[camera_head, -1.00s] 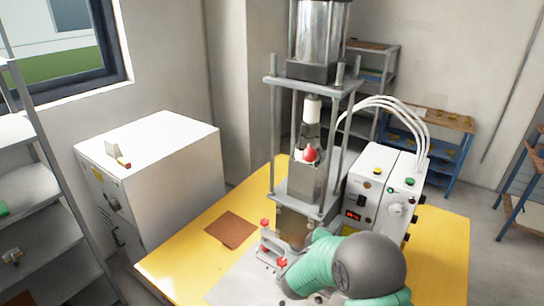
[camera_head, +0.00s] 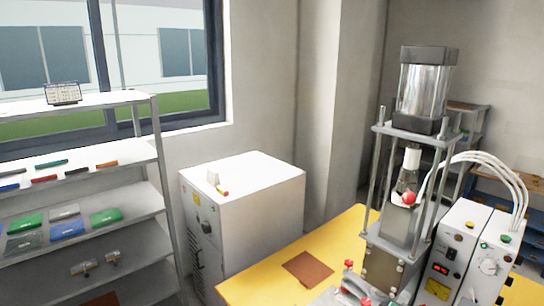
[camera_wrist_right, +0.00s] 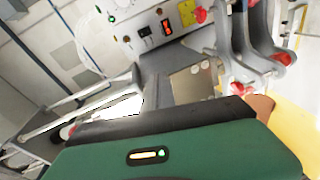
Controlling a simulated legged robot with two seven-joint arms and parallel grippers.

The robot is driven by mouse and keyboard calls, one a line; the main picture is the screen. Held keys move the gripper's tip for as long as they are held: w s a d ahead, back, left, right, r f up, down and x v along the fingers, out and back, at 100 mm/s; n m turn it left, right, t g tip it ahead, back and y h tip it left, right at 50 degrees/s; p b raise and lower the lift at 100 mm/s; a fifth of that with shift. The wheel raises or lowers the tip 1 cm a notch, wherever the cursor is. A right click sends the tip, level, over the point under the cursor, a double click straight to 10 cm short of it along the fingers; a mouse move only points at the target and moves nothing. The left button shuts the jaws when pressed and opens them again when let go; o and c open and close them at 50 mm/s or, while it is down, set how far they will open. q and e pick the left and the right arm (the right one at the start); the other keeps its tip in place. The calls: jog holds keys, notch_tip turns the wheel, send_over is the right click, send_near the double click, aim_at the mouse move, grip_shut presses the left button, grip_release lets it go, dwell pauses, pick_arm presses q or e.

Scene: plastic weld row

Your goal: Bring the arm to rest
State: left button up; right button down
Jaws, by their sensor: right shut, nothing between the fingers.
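My right gripper (camera_wrist_right: 165,130) shows in the right wrist view as a green housing with a black front edge and a small lit indicator. It is shut and empty; its fingertips are not clear to me. In that view it is in front of the press and its control box (camera_wrist_right: 140,30), with grey, red-tipped clamps (camera_wrist_right: 262,65) at the upper right. In the head view only a sliver of my teal arm shows at the bottom edge, by the clamps. My left gripper is in neither view.
The welding press (camera_head: 405,200) stands on a yellow table (camera_head: 340,235) with its control box (camera_head: 455,245) at its right. A brown plate (camera_head: 307,269) lies on the table. A white cabinet (camera_head: 245,215) and a shelf rack (camera_head: 80,200) stand to the left.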

jog(key=s+a+f+m+g+y+b, duration=0.1)
jog(key=s+a+f+y+b, duration=0.15)
jog(key=a+f+y, duration=0.35)
jog(key=s+a+f+m+g+y+b, duration=0.1)
jog(key=s+a+f+m+y, duration=0.2)
jog(key=a, duration=0.5)
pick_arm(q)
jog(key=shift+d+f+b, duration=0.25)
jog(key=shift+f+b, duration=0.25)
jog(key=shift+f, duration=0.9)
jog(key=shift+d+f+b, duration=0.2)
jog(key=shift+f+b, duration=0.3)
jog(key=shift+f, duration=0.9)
pick_arm(e)
jog(key=s+f+m+g+y, duration=0.1)
jog(key=s+f+g, duration=0.2)
jog(key=s, duration=0.7)
jog(key=s+f+m+g+y, duration=0.1)
jog(key=s+f+m+g, duration=0.1)
jog(key=s, duration=0.9)
jog(key=shift+a+f+m+g, duration=0.15)
jog(key=shift+f+m+g, duration=0.15)
jog(key=shift+f+g, duration=0.7)
